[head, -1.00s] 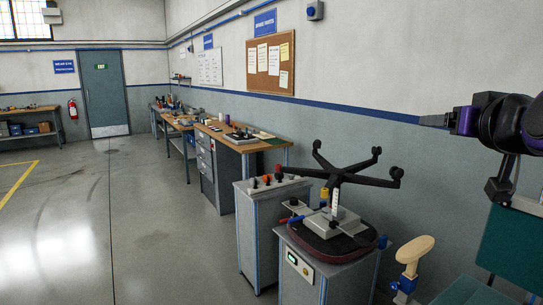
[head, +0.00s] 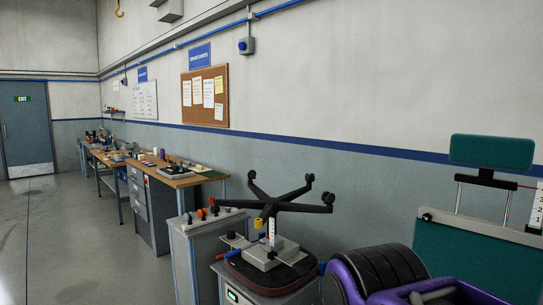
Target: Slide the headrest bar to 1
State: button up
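The green headrest pad (head: 491,152) stands at the right on two thin metal posts above the green chair back (head: 478,250). A dark headrest bar (head: 487,180) crosses the posts just under the pad. A thin red pointer runs right from it towards a white scale (head: 538,208) at the picture's edge. The scale is partly cut off; its marks look like 3, 2 and 1 downward, and the pointer sits above the 3. My purple and black arm fills the bottom right, in front of the chair. My gripper's fingertips do not show.
A grey test stand with a chair base (head: 277,205) upside down on it stands left of the chair. A control cabinet (head: 205,235) with knobs is beside it. Workbenches (head: 172,173) line the wall. Open floor lies at the left.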

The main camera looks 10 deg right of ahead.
aim_at(485, 182)
jog(key=z, duration=1.7)
